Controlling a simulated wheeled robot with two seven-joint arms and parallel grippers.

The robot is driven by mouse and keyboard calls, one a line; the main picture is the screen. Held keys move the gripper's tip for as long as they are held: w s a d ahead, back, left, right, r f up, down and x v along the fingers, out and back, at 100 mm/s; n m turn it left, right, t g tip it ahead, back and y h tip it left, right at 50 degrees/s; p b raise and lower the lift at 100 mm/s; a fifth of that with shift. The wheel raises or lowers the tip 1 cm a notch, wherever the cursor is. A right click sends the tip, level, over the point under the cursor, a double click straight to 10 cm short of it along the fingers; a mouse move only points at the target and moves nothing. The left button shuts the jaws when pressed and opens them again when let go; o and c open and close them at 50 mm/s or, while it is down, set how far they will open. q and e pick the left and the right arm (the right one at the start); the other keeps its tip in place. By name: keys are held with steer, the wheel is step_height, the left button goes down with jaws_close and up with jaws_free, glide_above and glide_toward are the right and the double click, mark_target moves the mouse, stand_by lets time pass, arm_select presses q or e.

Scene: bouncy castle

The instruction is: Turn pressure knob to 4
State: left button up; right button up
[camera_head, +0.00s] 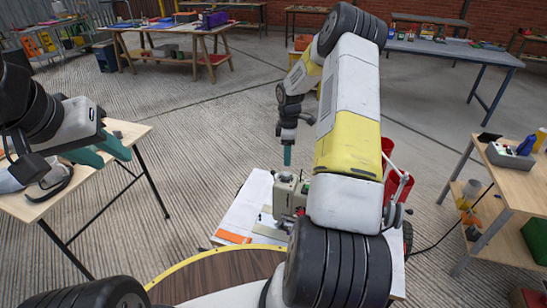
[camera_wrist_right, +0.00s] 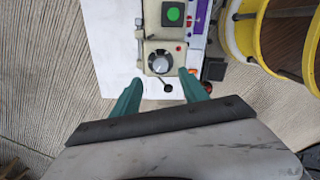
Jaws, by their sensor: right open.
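The pressure knob (camera_wrist_right: 159,62) is a round silver and dark dial on the front of a cream machine (camera_wrist_right: 156,30), below a green button (camera_wrist_right: 173,14). Its numbers and pointer setting are too small to read. In the head view the machine (camera_head: 285,195) stands on a white table, partly hidden by my right arm. My right gripper (camera_wrist_right: 160,86) is open, with its teal fingers spread to either side just below the knob in the wrist view. It also shows in the head view (camera_head: 287,154) above the machine.
A small dark lever (camera_wrist_right: 168,88) sits below the knob. Wooden tables stand at left (camera_head: 75,192) and right (camera_head: 520,190). A round wooden top (camera_head: 215,275) is in front. Open floor lies behind the machine.

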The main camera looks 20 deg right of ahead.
mark_target(287, 173)
step_height(287, 173, down, 9)
steer(key=shift+r, duration=0.15)
stand_by(0.4)
jaws_close()
